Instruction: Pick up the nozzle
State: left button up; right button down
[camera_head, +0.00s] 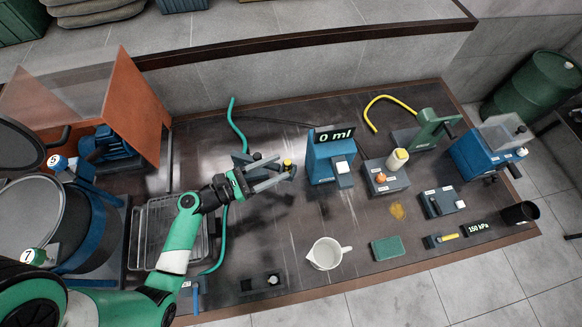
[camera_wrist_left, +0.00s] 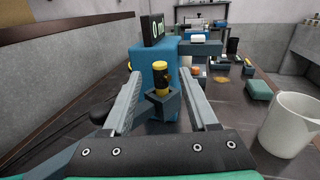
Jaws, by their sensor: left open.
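The nozzle appears to be the small yellow-and-black cylinder (camera_wrist_left: 160,79) standing upright in a blue-grey holder (camera_wrist_left: 162,105). Its yellow top (camera_head: 288,163) shows in the head view, just left of the blue "0 ml" unit. My left gripper (camera_head: 275,171) comes in from the left, low over the bench, with its tips by the holder. In the left wrist view its two fingers (camera_wrist_left: 163,82) are spread wide, and the nozzle shows between them toward the tips. Nothing is held. I cannot tell whether a finger touches the holder. My right gripper is not in view.
The blue "0 ml" unit (camera_head: 328,160) stands close beyond the nozzle. A white jug (camera_head: 325,254) and a green sponge-like block (camera_head: 387,248) stand toward the front. A green hose (camera_head: 236,125) runs behind the gripper. A wire rack (camera_head: 148,235) lies at left.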

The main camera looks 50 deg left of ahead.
pick_arm(q)
jog(key=x, duration=0.7)
jog(key=shift+c, duration=0.2)
grip_shut()
